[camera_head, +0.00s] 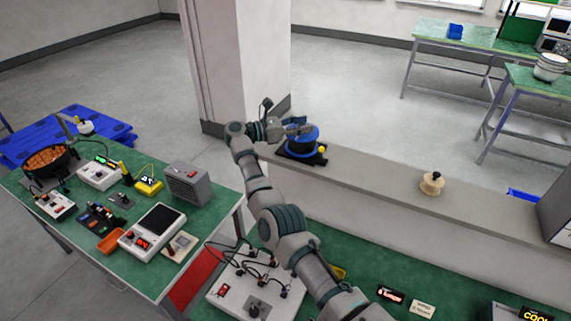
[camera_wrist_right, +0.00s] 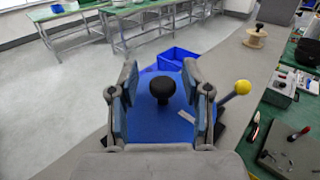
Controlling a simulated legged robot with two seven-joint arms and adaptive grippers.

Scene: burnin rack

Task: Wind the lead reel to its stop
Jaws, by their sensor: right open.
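The lead reel (camera_head: 304,142) is a blue round drum on a dark base, standing on the grey ledge beside the pillar. In the right wrist view its blue top (camera_wrist_right: 160,125) fills the middle, with a black knob (camera_wrist_right: 162,88) standing up from it. A lever with a yellow ball (camera_wrist_right: 242,87) sticks out at its right side. My right gripper (camera_head: 294,127) is at the reel's top; in the wrist view its open fingers (camera_wrist_right: 160,72) stand on either side of the knob, with gaps visible. My left gripper is not in view.
A wooden spool (camera_head: 432,183) stands farther right on the grey ledge (camera_head: 375,172). The pillar (camera_head: 240,60) rises just behind my right arm. A green bench (camera_head: 215,222) at left holds meters and tools. A test board with cables (camera_head: 255,285) lies below my arm.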

